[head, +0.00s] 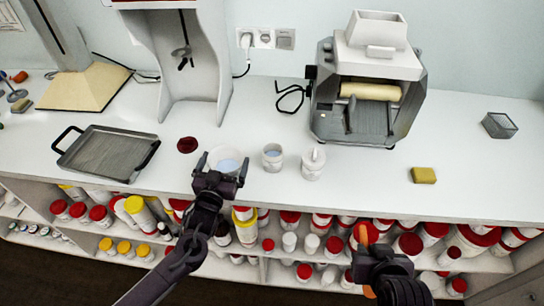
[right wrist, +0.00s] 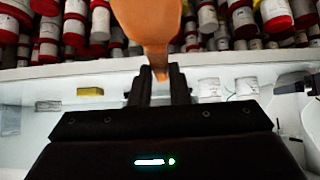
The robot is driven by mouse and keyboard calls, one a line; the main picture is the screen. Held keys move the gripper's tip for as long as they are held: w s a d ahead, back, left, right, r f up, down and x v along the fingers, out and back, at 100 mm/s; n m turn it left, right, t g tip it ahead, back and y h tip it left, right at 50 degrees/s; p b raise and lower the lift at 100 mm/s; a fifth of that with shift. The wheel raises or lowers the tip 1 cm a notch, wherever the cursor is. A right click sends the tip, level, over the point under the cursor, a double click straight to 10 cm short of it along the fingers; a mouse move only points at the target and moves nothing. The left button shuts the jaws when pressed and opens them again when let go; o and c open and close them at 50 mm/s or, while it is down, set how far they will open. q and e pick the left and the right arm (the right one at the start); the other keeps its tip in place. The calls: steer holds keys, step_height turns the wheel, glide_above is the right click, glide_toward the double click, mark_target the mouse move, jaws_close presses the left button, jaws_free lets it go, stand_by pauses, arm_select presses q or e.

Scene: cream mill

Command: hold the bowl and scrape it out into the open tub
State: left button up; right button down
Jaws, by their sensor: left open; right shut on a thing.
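A white bowl (head: 227,152) with pale blue contents stands near the front edge of the counter. My left gripper (head: 222,167) is open, its fingers on either side of the bowl; I cannot tell whether they touch it. An open white tub (head: 272,158) with pale contents stands just right of the bowl. My right gripper (head: 369,250) is shut on an orange spatula (head: 367,234) in front of the counter, away from the bowl. The spatula's broad orange part (right wrist: 150,22) shows in the right wrist view, with its narrow end between the fingers.
A second white tub (head: 313,164) stands right of the open one. A dark red lid (head: 187,145), grey tray (head: 108,153), roller mill (head: 368,85) and yellow sponge (head: 423,175) are on the counter (head: 460,210). Shelves below hold several jars. The counter's right front is mostly free.

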arm_select(q)
steer(key=shift+w, duration=0.15)
steer(key=shift+c, duration=0.3)
steer(key=c, duration=0.5)
steer(key=o, duration=0.6)
steer(key=shift+c, duration=0.2)
